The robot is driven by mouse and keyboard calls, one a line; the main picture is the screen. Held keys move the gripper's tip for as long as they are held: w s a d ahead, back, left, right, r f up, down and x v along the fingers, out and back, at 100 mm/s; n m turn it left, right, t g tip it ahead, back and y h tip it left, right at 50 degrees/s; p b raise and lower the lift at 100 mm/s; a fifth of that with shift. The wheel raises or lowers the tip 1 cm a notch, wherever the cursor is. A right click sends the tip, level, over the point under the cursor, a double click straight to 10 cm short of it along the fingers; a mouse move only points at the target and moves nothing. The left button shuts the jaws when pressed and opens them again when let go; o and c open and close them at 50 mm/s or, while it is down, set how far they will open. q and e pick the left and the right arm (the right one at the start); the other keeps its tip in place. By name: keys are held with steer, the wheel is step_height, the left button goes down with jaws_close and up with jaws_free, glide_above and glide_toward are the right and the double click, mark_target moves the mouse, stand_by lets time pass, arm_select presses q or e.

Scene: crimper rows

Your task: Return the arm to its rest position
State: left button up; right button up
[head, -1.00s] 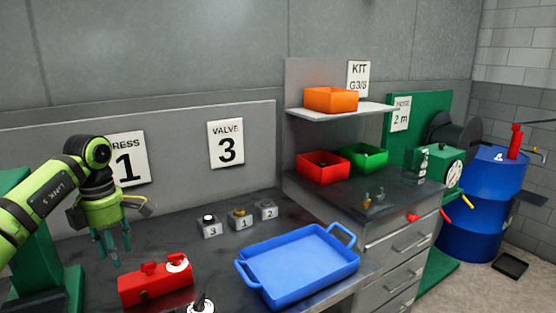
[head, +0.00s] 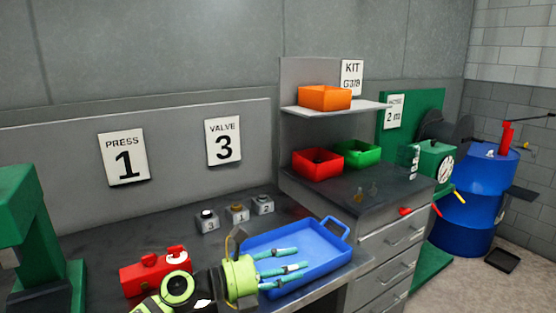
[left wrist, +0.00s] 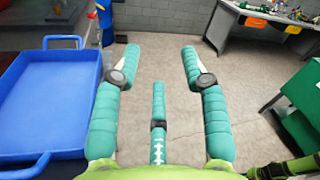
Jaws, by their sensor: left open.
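My left arm comes in low at the bottom of the head view. My left gripper (head: 300,266) points right, its teal fingers spread and empty. In the head view its fingers overlap the front left part of the blue tray (head: 333,226) on the bench. In the left wrist view the fingers (left wrist: 160,65) point out over bare floor, with nothing between them. There the blue tray (left wrist: 50,100) lies to their left, apart from them. My right gripper is in neither view.
A red block-like fixture (head: 150,273) and a green press (head: 35,235) stand left on the bench. Small numbered blocks (head: 236,213) sit behind the tray. Red (head: 317,165) and green bins stand at the back. In the wrist view, another bench (left wrist: 235,20) stands across the open floor.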

arm_select(q)
steer(key=a+f+n+t+y, duration=0.1)
steer(key=a+n+t+y, duration=0.45)
steer(key=n, duration=0.65)
steer(key=a+f+n+t+y, duration=0.1)
steer(key=a+n+t+y, duration=0.5)
steer(key=n, duration=0.6)
steer(key=s+a+f+n+g+y, duration=0.2)
steer(key=s+a+f+n+y, duration=0.15)
steer(key=f+n, duration=0.3)
steer(key=s+a+f+n+g+y, duration=0.2)
steer(key=s+a+f+n, duration=0.25)
steer(key=f, duration=0.35)
steer(key=s+a+f+n+g, duration=0.1)
steer(key=s+f+n+g, duration=0.35)
steer(key=s, duration=0.75)
steer(key=s+a+f+n+g, duration=0.2)
steer(key=s+f+g, duration=0.45)
steer(key=s, duration=0.55)
step_height(320, 180, down, 24)
steer(key=s+f, duration=0.1)
steer(key=s, duration=0.1)
steer(key=s+a+f+m+g, duration=0.1)
steer(key=s+a+f, duration=0.1)
steer(key=s+f, duration=1)
steer(key=s, duration=0.3)
steer(key=shift+a+g, duration=0.2)
steer(key=shift+g, duration=0.15)
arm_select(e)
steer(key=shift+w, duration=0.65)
